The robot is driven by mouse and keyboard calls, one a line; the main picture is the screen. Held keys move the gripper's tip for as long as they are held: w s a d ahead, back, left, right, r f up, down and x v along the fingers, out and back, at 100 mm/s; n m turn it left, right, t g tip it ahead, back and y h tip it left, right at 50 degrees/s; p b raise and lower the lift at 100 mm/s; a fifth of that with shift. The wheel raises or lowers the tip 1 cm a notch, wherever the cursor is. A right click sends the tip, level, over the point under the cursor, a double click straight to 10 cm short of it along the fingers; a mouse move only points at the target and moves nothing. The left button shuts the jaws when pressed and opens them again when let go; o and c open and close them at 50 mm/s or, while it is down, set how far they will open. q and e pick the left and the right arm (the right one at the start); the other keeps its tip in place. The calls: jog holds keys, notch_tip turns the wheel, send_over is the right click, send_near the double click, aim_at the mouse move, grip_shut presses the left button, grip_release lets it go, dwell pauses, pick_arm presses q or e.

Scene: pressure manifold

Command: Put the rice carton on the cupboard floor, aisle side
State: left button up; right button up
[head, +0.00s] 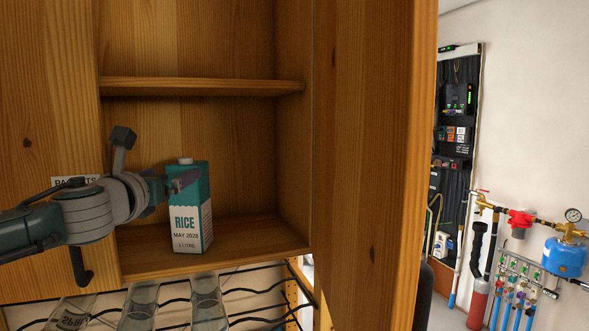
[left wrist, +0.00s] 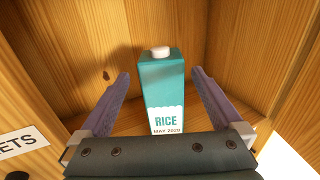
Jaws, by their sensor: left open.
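The rice carton (head: 190,212) is teal and white with a white cap, and stands upright on the cupboard floor (head: 262,234), on the left part of it in the head view. My left gripper (head: 182,182) reaches in from the left at the carton's upper part. In the left wrist view the carton (left wrist: 163,92) stands between the two spread fingers of the left gripper (left wrist: 163,95), with a gap showing on each side. The fingers are open. My right gripper is not in view.
A cupboard shelf (head: 200,87) runs above the carton. The cupboard's open door (head: 370,170) stands to the right. A label (head: 75,182) is partly hidden by my left arm. The cupboard floor right of the carton is bare.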

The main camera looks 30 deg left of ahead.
pick_arm(q)
jog(key=s+d+f+n+g+h, duration=0.2)
jog(key=s+d+f+n+g, duration=0.4)
jog(key=s+d+f+n, duration=0.8)
jog(key=s+d+f+n+g+h, duration=0.2)
jog(key=s+d+n+g+h, duration=0.1)
jog(key=s+d+n, duration=0.4)
jog(key=s+d+f+n+g+h, duration=0.3)
jog(key=s+d+n, duration=0.4)
jog(key=d, duration=0.3)
jog(key=shift+s+d+h, duration=0.15)
jog(key=shift+s+h, duration=0.35)
jog(key=shift+s, duration=0.05)
